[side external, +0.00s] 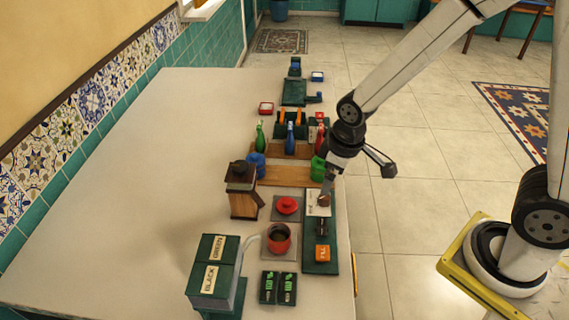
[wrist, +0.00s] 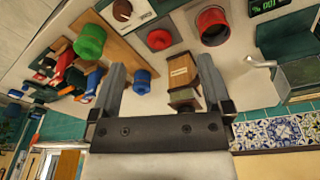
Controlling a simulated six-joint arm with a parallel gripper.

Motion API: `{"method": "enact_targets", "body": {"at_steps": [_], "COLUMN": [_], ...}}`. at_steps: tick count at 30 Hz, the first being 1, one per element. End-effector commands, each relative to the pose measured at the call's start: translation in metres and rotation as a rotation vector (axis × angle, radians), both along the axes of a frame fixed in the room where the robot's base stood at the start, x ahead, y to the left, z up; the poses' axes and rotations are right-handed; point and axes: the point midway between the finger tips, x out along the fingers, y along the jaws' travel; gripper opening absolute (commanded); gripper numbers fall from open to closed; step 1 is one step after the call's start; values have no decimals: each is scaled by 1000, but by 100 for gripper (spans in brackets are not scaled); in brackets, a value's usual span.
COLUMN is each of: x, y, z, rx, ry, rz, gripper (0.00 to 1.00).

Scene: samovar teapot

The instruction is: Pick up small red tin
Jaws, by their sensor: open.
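A small, low red round thing with a knob (side external: 287,205), which may be the red tin, sits on a square grey pad in the side external view. It also shows near the top of the wrist view (wrist: 159,40). My gripper (side external: 327,190) hangs above the table's right side, beyond and right of the round red thing. In the wrist view my gripper (wrist: 162,76) is open, with nothing held between its fingers.
A larger red pot (side external: 279,240) and a green two-part box (side external: 214,272) stand nearer the camera. A wooden box with a dark top (side external: 242,190) stands left of the round red thing. Bottles and blue and green cylinders crowd a wooden rack behind. The table's left side (side external: 150,180) is clear.

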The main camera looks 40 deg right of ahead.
Motion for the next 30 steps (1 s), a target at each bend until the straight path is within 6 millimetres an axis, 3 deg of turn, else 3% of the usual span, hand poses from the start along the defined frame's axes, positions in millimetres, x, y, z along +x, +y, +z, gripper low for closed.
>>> {"method": "enact_targets", "body": {"at_steps": [6,16,22,30], "x": [25,43,45,45], "y": [43,103,117,119], "z": [-30,-76,-88,-91], "rx": [-29,-61,-69,-70], "ry": [54,117,130,133], "rz": [249,572,651,662], "gripper": [100,100,100,100]}}
